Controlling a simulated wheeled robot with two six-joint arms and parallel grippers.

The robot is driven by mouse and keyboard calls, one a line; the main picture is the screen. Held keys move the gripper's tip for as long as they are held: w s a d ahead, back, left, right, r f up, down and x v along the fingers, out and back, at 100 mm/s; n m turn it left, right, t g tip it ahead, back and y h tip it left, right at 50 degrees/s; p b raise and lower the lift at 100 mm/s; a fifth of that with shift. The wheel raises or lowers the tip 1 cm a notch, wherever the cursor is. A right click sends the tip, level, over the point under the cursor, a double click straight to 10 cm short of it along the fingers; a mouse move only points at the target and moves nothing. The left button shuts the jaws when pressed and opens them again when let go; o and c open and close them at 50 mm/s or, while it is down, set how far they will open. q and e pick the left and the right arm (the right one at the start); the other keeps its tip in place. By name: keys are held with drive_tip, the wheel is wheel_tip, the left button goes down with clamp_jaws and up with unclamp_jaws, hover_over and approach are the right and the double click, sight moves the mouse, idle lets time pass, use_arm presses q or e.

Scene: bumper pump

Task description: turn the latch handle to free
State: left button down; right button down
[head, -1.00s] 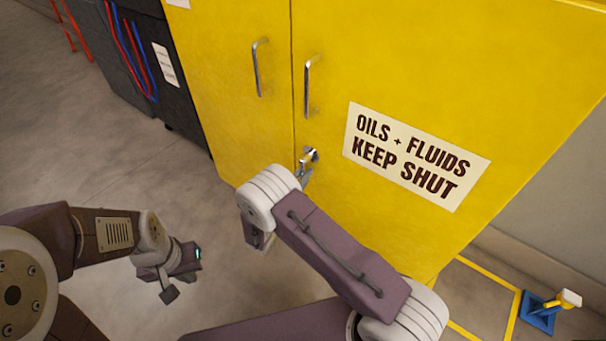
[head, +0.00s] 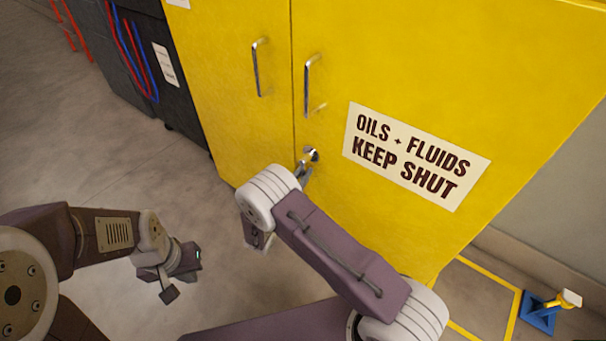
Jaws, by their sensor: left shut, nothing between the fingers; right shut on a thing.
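The latch (head: 311,155) is a small metal fitting near the meeting edge of the two yellow cabinet doors, below the door pulls. My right gripper (head: 303,173) is at the latch, shut on its handle. My own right wrist hides most of the fingers and the lower part of the handle, so its exact angle is hard to tell. My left gripper (head: 168,294) is shut and empty, low at the left over the floor, well away from the cabinet.
The yellow cabinet (head: 420,60) has two vertical metal pulls and a sign (head: 415,155) reading "OILS + FLUIDS KEEP SHUT". A dark unit (head: 135,60) with red and blue hoses stands to the left. A blue and yellow object (head: 538,313) sits at lower right. Floor at left is clear.

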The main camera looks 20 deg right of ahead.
sight(296, 144)
drive_tip(key=shift+f, duration=0.15)
drive_tip(key=w+a+m+b, duration=0.1)
drive_tip(key=m, duration=0.2)
drive_tip(key=w+r+m+h+b, duration=0.1)
drive_tip(key=m+b, duration=0.1)
drive_tip(key=m, duration=0.1)
drive_tip(key=w+a+m+b, duration=0.1)
drive_tip(key=m+b, duration=0.1)
drive_tip(key=m, duration=0.2)
drive_tip(key=shift+w+a+r+h, duration=0.1)
drive_tip(key=shift+a+r+h, duration=0.2)
drive_tip(key=shift+r+h, duration=0.1)
drive_tip(key=m, duration=0.1)
drive_tip(key=r+m+b, duration=0.1)
drive_tip(key=m, duration=0.1)
drive_tip(key=w+m+h+b, duration=0.1)
drive_tip(key=m, duration=0.1)
drive_tip(key=shift+a+r, duration=0.35)
drive_tip(key=shift+r, duration=0.05)
drive_tip(key=shift+a+r+m+g+h+b, duration=0.1)
drive_tip(key=shift+r+m+g+h+b, duration=0.35)
drive_tip(key=shift+m, duration=0.85)
drive_tip(key=shift+r+m+g+h+b, duration=0.2)
drive_tip(key=shift+r+m+b, duration=0.45)
drive_tip(key=shift+m, duration=0.65)
drive_tip(key=shift+w, duration=0.1)
drive_tip(key=c, duration=1.4)
unclamp_jaws()
drive_tip(key=shift+r, duration=0.1)
